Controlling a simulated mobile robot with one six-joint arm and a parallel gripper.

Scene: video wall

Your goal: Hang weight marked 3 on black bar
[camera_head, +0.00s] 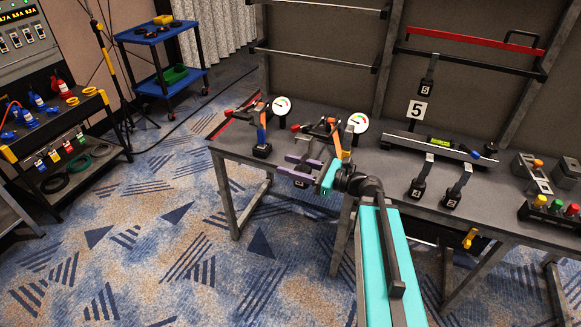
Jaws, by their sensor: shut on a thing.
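My gripper (304,165), with purple fingers, is over the front edge of the table, left of its middle. It is shut on a small dark thing with a pale mark (301,184), partly hidden by the fingers; I cannot read its number. The black bar (485,67) runs across the rack at the upper right, below a red bar. A black weight marked 5 (426,88) hangs from its left part, above a white card with a 5. Two more black strap weights, one marked 4 (418,186) and one whose mark is unclear (454,192), hang at the table's front.
Two dial gauges (281,106) with levers stand on the table (350,118) behind my gripper. A grey rail with a green level (438,143) lies right of them. Coloured buttons (556,207) sit at the far right. A blue cart (160,62) is at the left.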

